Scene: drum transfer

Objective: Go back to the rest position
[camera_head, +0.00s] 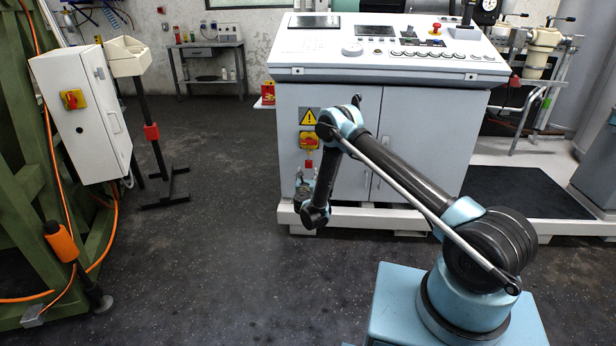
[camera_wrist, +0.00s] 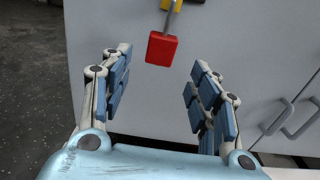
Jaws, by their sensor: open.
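My gripper (camera_wrist: 162,72) is open in the wrist view, its two blue-padded fingers wide apart with nothing between them. In the head view the gripper (camera_head: 305,180) is small, at the end of my bent arm, in front of the grey control cabinet (camera_head: 345,110). A red padlock-like piece (camera_wrist: 162,48) hangs on a metal shackle from a yellow part (camera_wrist: 172,5), just beyond the fingertips in the wrist view. In the head view, it hangs below the red and yellow switch (camera_head: 309,141). I see no contact between it and the fingers.
The control console (camera_head: 390,45) tops the cabinet, which stands on a white base frame (camera_head: 390,219). A white switch box (camera_head: 85,115), a black stand (camera_head: 163,185) and a green frame (camera_head: 30,215) are at left. Dark floor (camera_head: 215,250) is free between.

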